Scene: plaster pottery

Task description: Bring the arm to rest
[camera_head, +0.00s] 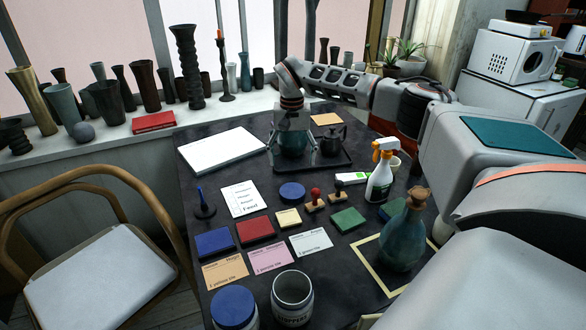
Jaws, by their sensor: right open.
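My right arm comes in from the right and reaches across the back of the dark table (190,165). Its gripper (292,145) points down over the dark tray (335,165), with its fingers spread. A teal pot (292,143) sits between or just behind the fingers; I cannot tell whether they touch it. A dark jug (332,140) stands beside it on the tray. My left gripper is not in view.
A white spray bottle (380,178) and a corked teal bottle (402,240) stand at the table's right. Ink pads, cards and stamps cover the middle. Several vases line the sill (110,140).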

